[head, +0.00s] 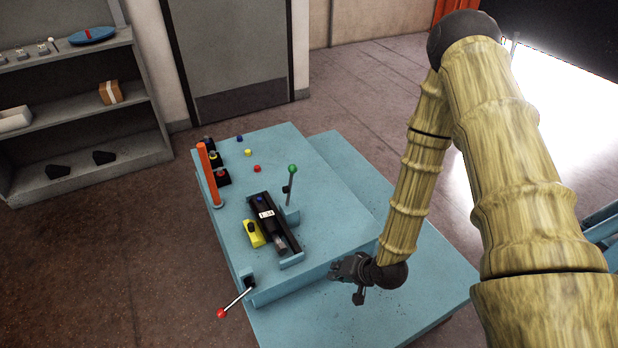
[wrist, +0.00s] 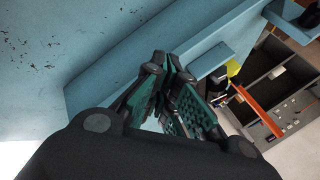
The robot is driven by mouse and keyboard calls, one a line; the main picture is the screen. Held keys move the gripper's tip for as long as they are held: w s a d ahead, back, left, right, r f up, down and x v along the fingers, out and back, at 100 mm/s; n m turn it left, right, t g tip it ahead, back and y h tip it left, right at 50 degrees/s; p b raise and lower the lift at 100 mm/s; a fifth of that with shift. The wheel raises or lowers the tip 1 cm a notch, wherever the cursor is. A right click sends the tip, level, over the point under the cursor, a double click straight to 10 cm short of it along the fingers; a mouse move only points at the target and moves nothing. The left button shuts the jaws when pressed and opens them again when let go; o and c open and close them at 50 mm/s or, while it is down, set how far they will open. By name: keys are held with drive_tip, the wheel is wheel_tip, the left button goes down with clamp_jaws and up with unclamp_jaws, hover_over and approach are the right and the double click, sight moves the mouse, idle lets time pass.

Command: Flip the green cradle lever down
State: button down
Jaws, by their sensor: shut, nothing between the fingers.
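The green cradle lever (head: 290,184) stands upright on the blue bench, a thin grey rod with a green ball (head: 292,168) on top, at the right side of the black cradle. The cradle (head: 266,214) holds a dark cylindrical part with a white label. My gripper (head: 359,293) is shut and empty. It hangs over the lower step at the right front of the bench, well apart from the lever, to its lower right. In the wrist view my shut fingers (wrist: 172,70) point toward the blue bench edge. I cannot make out the green lever in the wrist view.
A red-tipped lever (head: 234,302) sticks out from the bench's front left corner. A yellow block (head: 253,233) lies left of the cradle, and an orange post (head: 208,175) stands at the left edge. The bench top (head: 335,195) right of the lever is clear. Grey shelves (head: 80,115) stand far left.

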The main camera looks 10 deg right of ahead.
sight(290, 186)
drive_tip(key=w+d+r+m+t+y+b, duration=0.1)
drive_tip(key=w+r+m+t+b, duration=0.15)
drive_tip(key=w, duration=0.45)
drive_tip(key=w+d+r+m+t+y+b, duration=0.1)
drive_tip(key=w+d+r+t+y+b, duration=0.15)
drive_tip(key=w, duration=0.35)
drive_tip(key=w+d+r+m+t+y+b, duration=0.2)
drive_tip(key=w+r+b, duration=0.4)
drive_tip(key=r, duration=0.5)
drive_tip(key=w+d+t+y, duration=0.1)
drive_tip(key=d, duration=0.1)
drive_tip(key=shift+d+y, duration=0.35)
drive_tip(key=shift+m, duration=0.25)
drive_tip(key=w+a+r+b, duration=0.1)
drive_tip(key=w+a+b, duration=0.1)
drive_tip(key=w+a, duration=0.4)
drive_tip(key=shift+a+r+b, duration=0.3)
drive_tip(key=shift+a+b, duration=0.1)
drive_tip(key=shift+a, duration=1.45)
drive_tip(key=shift+w, duration=0.1)
drive_tip(key=shift+a+r, duration=0.2)
drive_tip(key=shift+a, duration=0.2)
